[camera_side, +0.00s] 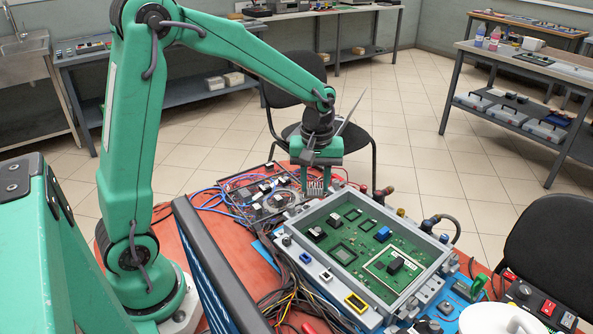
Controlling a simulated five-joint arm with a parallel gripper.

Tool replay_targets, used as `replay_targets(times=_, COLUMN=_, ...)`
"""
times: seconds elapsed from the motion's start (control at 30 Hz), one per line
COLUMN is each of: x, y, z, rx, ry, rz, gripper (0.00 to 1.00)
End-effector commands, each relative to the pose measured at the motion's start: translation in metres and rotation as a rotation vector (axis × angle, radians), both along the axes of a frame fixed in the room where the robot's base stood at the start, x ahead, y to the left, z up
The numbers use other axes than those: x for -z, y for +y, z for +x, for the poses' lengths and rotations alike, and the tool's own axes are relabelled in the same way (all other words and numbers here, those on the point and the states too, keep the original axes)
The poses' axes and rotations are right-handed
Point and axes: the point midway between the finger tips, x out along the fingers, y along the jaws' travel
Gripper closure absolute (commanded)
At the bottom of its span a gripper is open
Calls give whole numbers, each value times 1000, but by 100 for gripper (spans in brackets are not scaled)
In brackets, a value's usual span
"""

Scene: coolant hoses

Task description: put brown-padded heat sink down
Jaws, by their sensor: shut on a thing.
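My gripper (316,180) points down above the far left corner of the grey-framed green circuit board (332,272). It is shut on a small finned heat sink (315,187), which shows between the fingers. The heat sink is too small here to tell the colour of its pad, and I cannot tell whether it touches anything below. On the board are several chips and sockets, among them a blue part (384,234), a black part (395,265) inside a pale square outline, and a dark part with white (316,234).
Electronics with blue wires (232,197) crowd the red table left of the frame. Dark cables (285,290) run along its near left side. Hoses with fittings (440,222) stand at its far right. A black chair (315,130) is behind the table, another (555,245) at right.

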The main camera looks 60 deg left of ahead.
Motion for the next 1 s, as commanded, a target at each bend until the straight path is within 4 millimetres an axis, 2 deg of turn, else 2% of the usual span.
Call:
replay_targets(times=0.03, x=1, y=15, z=1, rx=-52, ry=0, rz=0, gripper=88)
replay_targets(times=0.4, x=3, y=112, z=-5, rx=-401, ry=1, rz=0, gripper=88)
replay_targets(times=0.6, x=4, y=153, z=-14, rx=-551, ry=1, rz=-1, gripper=88)
replay_targets(times=0.8, x=5, y=173, z=-21, rx=-625, ry=1, rz=0, gripper=88)
replay_targets(times=1.0, x=5, y=176, z=-22, rx=-639, ry=0, rz=0, gripper=88)
